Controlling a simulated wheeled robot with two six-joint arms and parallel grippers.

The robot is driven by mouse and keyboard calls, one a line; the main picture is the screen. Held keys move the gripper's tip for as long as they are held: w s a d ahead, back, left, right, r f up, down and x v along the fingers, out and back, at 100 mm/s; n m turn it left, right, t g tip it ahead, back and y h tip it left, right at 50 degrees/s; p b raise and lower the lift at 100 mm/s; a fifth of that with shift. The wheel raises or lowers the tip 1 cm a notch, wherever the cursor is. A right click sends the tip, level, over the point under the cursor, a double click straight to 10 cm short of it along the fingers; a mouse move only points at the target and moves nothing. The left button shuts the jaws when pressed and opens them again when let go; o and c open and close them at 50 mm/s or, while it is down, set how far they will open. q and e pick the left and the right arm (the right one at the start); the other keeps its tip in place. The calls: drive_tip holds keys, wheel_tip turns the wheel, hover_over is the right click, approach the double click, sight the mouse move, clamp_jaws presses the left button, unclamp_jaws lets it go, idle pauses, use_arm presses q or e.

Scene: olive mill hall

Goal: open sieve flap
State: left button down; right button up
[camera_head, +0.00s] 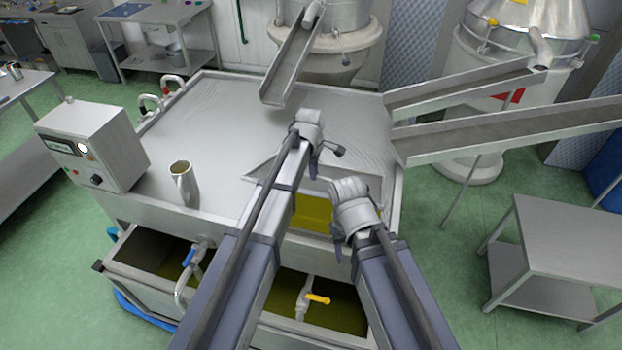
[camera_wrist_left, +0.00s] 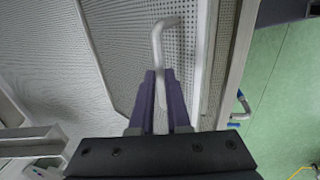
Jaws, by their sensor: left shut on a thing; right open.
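The sieve flap is a perforated metal panel (camera_wrist_left: 143,18) with small holes in the left wrist view. A pale bent rod handle (camera_wrist_left: 158,42) stands out from it. My left gripper (camera_wrist_left: 163,98) is shut on this handle, its purple fingers on either side. In the head view my left gripper (camera_head: 320,160) reaches over the middle of the steel tank top, and my arm hides much of the flap. I cannot tell how far the flap is tilted. My right gripper (camera_head: 338,246) is open, lower and nearer, in front of the tank.
The steel tank top (camera_head: 220,120) carries a control box (camera_head: 92,145) and a metal jug (camera_head: 184,184). Yellow-green oil (camera_head: 310,212) shows in an opening below my left gripper. Chutes (camera_head: 500,135) enter from the right. Front basins have blue and yellow valve handles (camera_head: 317,298).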

use_arm(q)
drive_tip(key=w+r, duration=0.1)
drive_tip(key=w+p, duration=0.1)
drive_tip(key=w+d+r, duration=0.1)
drive_tip(key=w, duration=0.1)
drive_tip(key=shift+w+r+p, duration=0.1)
drive_tip(key=shift+r+p, duration=0.2)
use_arm(e)
drive_tip(key=shift+w+r, duration=0.2)
drive_tip(key=shift+r, duration=1.05)
use_arm(q)
drive_tip(key=c, duration=1.2)
unclamp_jaws()
drive_tip(key=shift+o, duration=1.4)
drive_tip(key=shift+w+f, duration=0.2)
drive_tip(key=shift+o, duration=0.2)
drive_tip(key=shift+s+a+r, duration=0.1)
drive_tip(key=shift+s+r, duration=0.05)
drive_tip(key=shift+s, duration=0.15)
use_arm(e)
drive_tip(key=shift+w, duration=0.15)
drive_tip(key=shift+f, duration=0.1)
